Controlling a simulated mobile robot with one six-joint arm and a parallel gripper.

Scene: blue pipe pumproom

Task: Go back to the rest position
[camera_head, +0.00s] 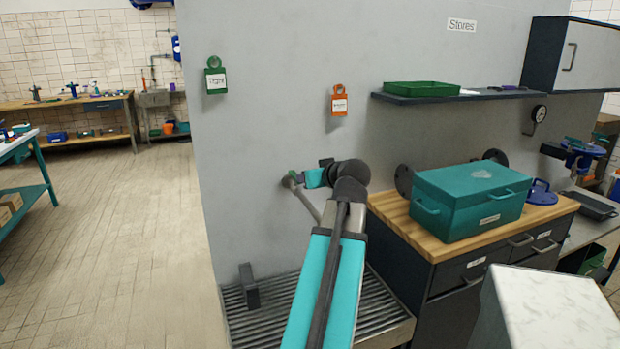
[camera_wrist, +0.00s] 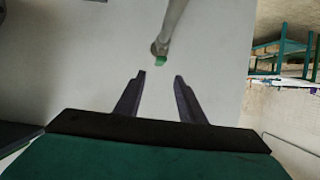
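My gripper shows in the wrist view (camera_wrist: 160,78), its two dark fingers spread apart with nothing between them. Beyond the fingertips is a grey wall-mounted bar (camera_wrist: 166,38) with a small green piece at its end. In the head view my arm reaches forward to the grey wall (camera_head: 275,110), and its end is close to a grey pipe-like handle (camera_head: 293,183) there. My arm hides most of the gripper in that view. I cannot tell whether the gripper touches the handle.
A slatted metal grate (camera_head: 255,318) lies below my arm. To the right stands a wooden-topped cabinet (camera_head: 408,232) with a teal toolbox (camera_head: 468,205). A shelf (camera_head: 505,93) juts from the wall above it. The tiled floor (camera_head: 110,240) at left is open.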

